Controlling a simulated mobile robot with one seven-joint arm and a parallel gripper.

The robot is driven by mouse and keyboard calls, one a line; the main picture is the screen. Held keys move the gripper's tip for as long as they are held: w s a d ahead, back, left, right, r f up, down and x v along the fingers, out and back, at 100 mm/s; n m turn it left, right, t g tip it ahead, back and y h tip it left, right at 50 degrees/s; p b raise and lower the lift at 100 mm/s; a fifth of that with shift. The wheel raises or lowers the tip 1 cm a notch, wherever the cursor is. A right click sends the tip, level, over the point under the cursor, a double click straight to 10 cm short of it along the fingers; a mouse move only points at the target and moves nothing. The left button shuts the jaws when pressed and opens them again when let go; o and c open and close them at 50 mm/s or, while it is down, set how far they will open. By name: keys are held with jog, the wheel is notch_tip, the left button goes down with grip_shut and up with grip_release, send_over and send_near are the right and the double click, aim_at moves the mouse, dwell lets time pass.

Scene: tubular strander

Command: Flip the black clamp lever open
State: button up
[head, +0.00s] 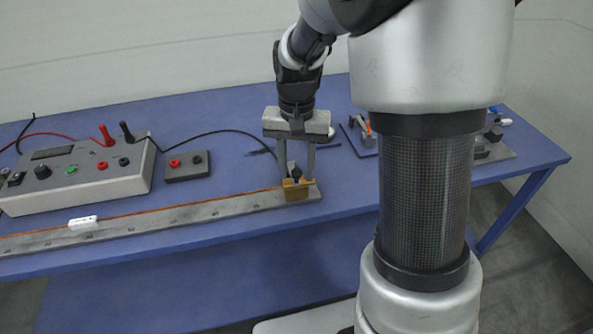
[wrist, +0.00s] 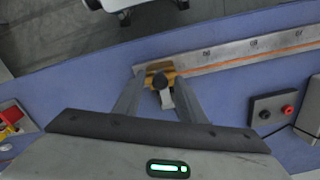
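The black clamp lever (head: 297,172) sits on a small brass clamp block (head: 296,193) at the right end of a long grey rail. In the wrist view the lever's dark round knob (wrist: 160,81) shows in front of the brass block (wrist: 153,68), with a short grey piece below it. My gripper (head: 297,178) points down over the clamp. Its fingers are apart, one on each side of the knob, as the wrist view also shows (wrist: 160,85). I see no contact with the lever. The fingers partly cover the clamp's sides.
The grey rail (head: 190,218) carries an orange wire and a small white block (head: 83,222). A grey control box (head: 80,172) and a small terminal box (head: 187,166) stand behind it on the blue table (head: 225,125). Other tools lie at right, partly behind my column.

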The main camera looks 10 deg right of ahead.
jog(key=shift+f, duration=0.35)
grip_shut()
jog(key=shift+r, duration=0.1)
